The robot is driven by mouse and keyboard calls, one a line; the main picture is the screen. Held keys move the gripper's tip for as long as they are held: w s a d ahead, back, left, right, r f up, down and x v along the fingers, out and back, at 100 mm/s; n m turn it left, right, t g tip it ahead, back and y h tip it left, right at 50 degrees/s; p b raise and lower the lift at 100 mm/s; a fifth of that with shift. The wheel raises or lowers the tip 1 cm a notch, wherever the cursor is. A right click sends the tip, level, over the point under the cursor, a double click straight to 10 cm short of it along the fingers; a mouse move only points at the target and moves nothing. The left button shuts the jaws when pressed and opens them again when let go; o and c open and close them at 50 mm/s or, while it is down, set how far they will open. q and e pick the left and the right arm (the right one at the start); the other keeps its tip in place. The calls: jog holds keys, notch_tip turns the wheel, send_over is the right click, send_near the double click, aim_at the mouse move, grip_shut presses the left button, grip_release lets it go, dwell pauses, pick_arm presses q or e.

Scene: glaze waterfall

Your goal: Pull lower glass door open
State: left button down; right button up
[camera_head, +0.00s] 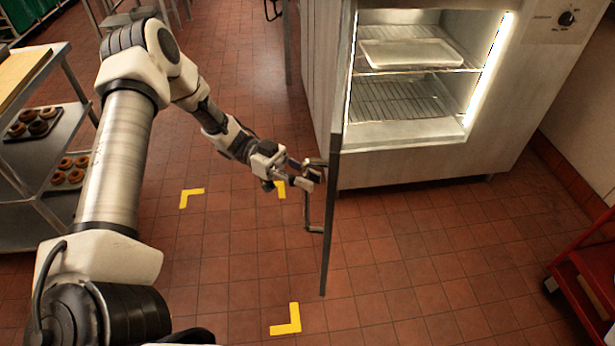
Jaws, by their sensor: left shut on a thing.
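The lower glass door (331,215) of the cabinet is swung open and shows nearly edge-on, standing out toward me. Its dark handle (307,215) is on the door's left face. My left gripper (314,171) is shut on the upper part of the handle, left of the door. The fingertips are partly hard to make out against the handle and door edge. The lit cabinet (400,130) stands open behind the door, with a pale tray (410,54) on its upper wire rack and an empty wire rack (398,98) below. My right gripper is not in view.
A metal rack (60,130) with trays of doughnuts (38,122) stands at the left. A red cart (585,275) is at the lower right. Yellow corner marks (287,320) lie on the tiled floor. The floor in front of the cabinet is clear.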

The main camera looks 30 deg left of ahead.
pick_arm(q)
jog(key=c, duration=1.1)
grip_release()
jog(key=shift+w, duration=0.1)
jog(key=a, duration=1.2)
